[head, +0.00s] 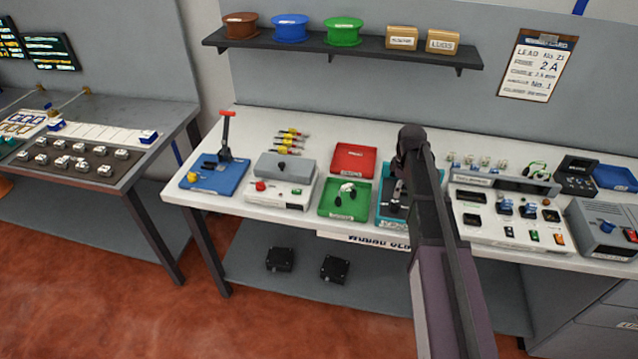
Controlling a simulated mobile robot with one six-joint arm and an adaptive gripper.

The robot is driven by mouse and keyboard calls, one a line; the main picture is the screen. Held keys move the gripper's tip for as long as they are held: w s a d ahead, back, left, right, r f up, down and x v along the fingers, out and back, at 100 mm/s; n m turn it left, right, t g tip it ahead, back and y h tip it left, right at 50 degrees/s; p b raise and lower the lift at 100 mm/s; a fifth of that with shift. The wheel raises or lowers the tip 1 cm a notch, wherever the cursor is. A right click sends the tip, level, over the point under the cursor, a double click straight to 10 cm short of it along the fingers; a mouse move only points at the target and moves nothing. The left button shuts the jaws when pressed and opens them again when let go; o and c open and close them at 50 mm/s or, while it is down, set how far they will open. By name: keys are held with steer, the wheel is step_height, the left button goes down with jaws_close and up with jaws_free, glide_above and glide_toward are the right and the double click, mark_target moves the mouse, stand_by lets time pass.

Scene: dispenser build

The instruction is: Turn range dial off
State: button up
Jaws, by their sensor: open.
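I cannot tell for certain which dial is the range dial. A small black meter (577,176) at the right back of the bench has small controls, too small to read. Another grey box (285,168) at the left has a black knob (282,166). No dial setting is readable. My arm rises from the bottom over the middle of the bench, and I cannot make out the jaws at its end. No jaw is seen touching a dial.
A white panel (482,232) with several modules lies right of my arm. Red (353,147) and green (327,209) trays, a teal tray (381,221) and a blue-based lever press (190,182) lie left. A shelf (370,51) with spools hangs above.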

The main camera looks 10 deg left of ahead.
steer(key=shift+r+p, duration=2.75)
steer(key=shift+r, duration=0.25)
steer(key=n+t+h+b, duration=0.3)
steer(key=n+h+b, duration=0.3)
steer(key=b, duration=0.5)
glide_toward(396, 203)
steer(key=w+a+f, duration=0.2)
steer(key=a, duration=0.3)
steer(key=s+a+n+t+h+b, duration=0.1)
steer(key=a+n+t+h+b, duration=0.1)
steer(key=a, duration=0.5)
steer(key=s+a+f+n+t+h+b, duration=0.1)
steer(key=a+n+t+b, duration=0.3)
steer(key=a+b, duration=0.3)
steer(key=shift+s+a+h, duration=0.3)
steer(key=shift+a+h, duration=0.1)
steer(key=shift+a, duration=0.05)
steer(key=shift+d+f, duration=0.1)
